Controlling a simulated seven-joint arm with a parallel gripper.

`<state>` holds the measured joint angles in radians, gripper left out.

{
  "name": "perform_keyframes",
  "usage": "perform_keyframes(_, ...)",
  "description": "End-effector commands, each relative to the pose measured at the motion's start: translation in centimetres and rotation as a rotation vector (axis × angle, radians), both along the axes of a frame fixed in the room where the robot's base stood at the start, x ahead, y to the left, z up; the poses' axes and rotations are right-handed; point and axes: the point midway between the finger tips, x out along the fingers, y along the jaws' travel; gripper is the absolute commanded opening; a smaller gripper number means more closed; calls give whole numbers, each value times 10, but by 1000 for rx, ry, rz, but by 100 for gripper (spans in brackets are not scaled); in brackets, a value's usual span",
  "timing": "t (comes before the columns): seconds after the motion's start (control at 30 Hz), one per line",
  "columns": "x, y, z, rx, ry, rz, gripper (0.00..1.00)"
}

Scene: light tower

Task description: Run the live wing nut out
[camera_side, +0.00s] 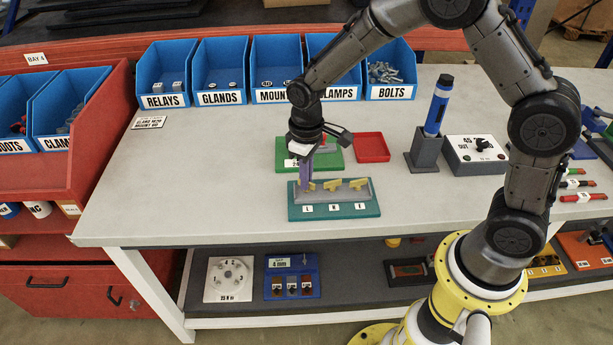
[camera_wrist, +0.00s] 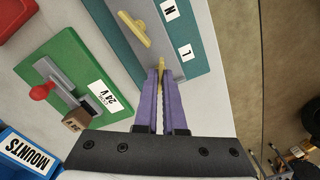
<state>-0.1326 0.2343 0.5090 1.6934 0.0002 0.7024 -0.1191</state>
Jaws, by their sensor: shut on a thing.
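A teal board (camera_side: 335,214) carries a grey block with a row of yellow wing nuts and labels reading L, N and E. The live wing nut (camera_wrist: 162,62) is beside the L label (camera_wrist: 185,52). My gripper (camera_side: 306,184) points down at the left end of the row. In the wrist view its purple fingers (camera_wrist: 158,75) are shut on the live wing nut, hiding part of it. The middle wing nut (camera_side: 332,185), by N, and the right wing nut (camera_side: 358,183), by E, stand free on the block.
A green board (camera_side: 283,146) with a red-knobbed lever (camera_wrist: 40,91) lies just behind. A red tray (camera_side: 372,147) is behind to the right. A blue tool stands in a grey holder (camera_side: 424,150). Blue bins (camera_side: 220,70) line the back.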

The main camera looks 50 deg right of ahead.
Motion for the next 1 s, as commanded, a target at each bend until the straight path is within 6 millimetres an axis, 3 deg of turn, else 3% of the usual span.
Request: perform_keyframes(1.0, -4, -1, -5, 0, 13, 965, 0)
